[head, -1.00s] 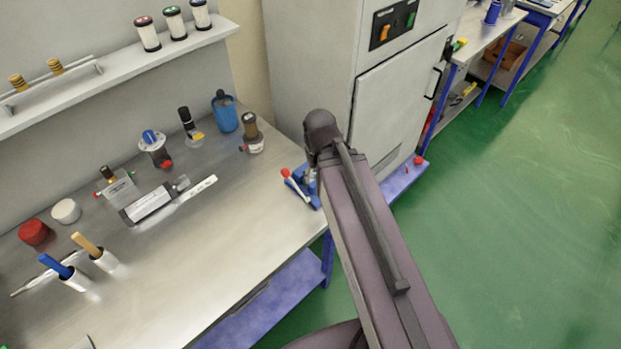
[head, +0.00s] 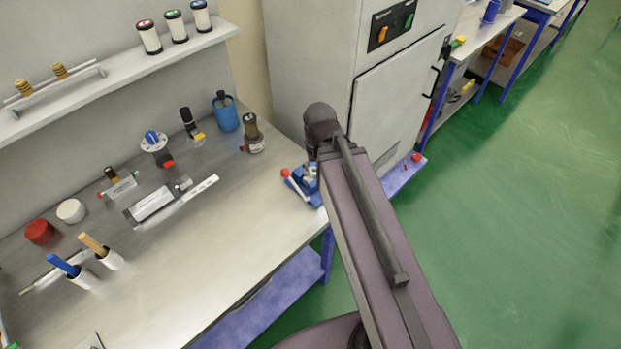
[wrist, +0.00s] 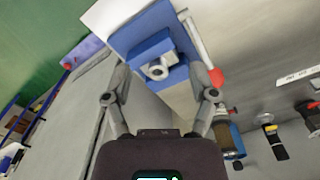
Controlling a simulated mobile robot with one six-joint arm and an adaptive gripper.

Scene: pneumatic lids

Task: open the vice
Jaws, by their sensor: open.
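The blue vice (head: 311,187) is at the right end of the bench, partly hidden by my arm in the head view. Its handle (head: 294,183) is a pale bar with a red end. In the wrist view the blue vice body (wrist: 150,42) lies ahead of my gripper (wrist: 160,73), with a round metal screw end facing me. The handle's red ball (wrist: 215,77) is beside the right finger; I cannot tell whether they touch. My gripper is open, its fingers apart with nothing held. In the head view my arm hides the gripper.
A grey cabinet (head: 310,50) stands right beside the vice. The bench (head: 215,250) holds a blue container (head: 225,118), a dark-topped fitting (head: 252,135) and several other parts to the left. The bench front is mostly clear. Open green floor lies to the right.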

